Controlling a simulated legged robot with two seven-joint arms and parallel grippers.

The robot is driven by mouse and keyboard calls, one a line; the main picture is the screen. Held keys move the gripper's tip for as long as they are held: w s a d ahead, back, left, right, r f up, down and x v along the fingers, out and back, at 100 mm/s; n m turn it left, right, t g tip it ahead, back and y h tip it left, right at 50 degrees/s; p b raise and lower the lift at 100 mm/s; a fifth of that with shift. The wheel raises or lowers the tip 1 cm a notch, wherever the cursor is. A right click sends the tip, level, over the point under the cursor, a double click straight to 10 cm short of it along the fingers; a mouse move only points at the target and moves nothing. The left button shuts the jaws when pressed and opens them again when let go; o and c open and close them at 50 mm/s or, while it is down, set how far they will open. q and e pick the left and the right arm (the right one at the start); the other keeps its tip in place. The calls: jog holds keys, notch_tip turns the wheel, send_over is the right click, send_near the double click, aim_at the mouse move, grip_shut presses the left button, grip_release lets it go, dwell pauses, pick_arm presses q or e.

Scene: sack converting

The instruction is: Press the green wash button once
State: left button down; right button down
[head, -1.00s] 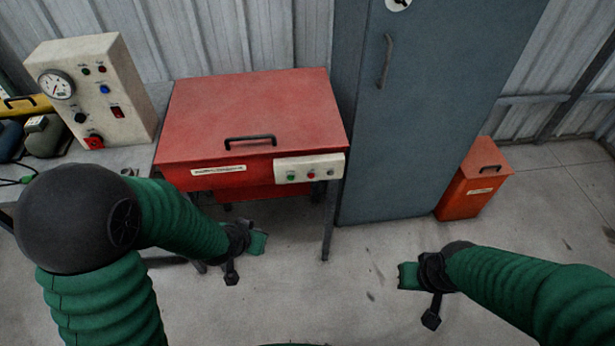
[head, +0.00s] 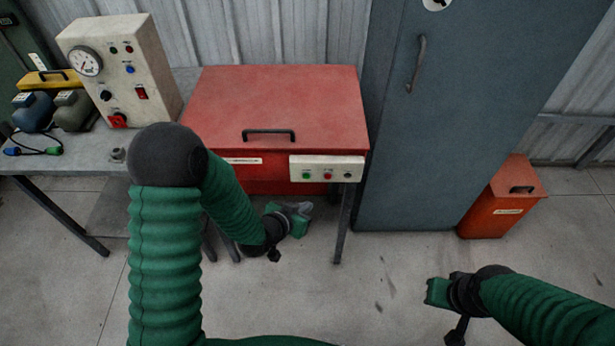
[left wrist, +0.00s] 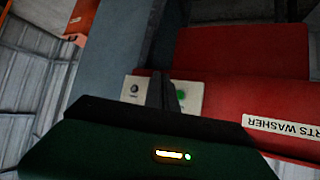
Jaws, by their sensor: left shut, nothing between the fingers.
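The red parts washer (head: 275,105) stands against the wall with its lid closed. A white control panel (head: 327,168) is on the right of its front. In the left wrist view the picture is upside down, and the green button (left wrist: 180,95) shows just right of my fingers. My left gripper (head: 303,217) is shut and empty, in front of and below the panel, apart from it. My right gripper (head: 436,293) is at the lower right, away from the washer; its jaws are unclear.
A tall grey cabinet (head: 440,130) stands right of the washer. An orange bin (head: 500,200) is beside it. The floor in front is clear.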

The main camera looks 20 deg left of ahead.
aim_at(306, 177)
pick_arm(q)
jog(key=w+a, duration=0.2)
jog(key=w, duration=0.4)
jog(key=shift+w, duration=0.3)
jog(key=shift+a, duration=0.1)
dwell(1.6)
jog(key=shift+w+a, duration=0.1)
jog(key=shift+w, duration=0.3)
jog(key=shift+w+a+r, duration=0.1)
jog(key=shift+w+a, duration=0.05)
jog(key=shift+w, duration=0.25)
dwell(0.7)
jog(key=shift+s+d, duration=0.25)
jog(key=shift+s, duration=0.55)
jog(key=shift+s, duration=0.1)
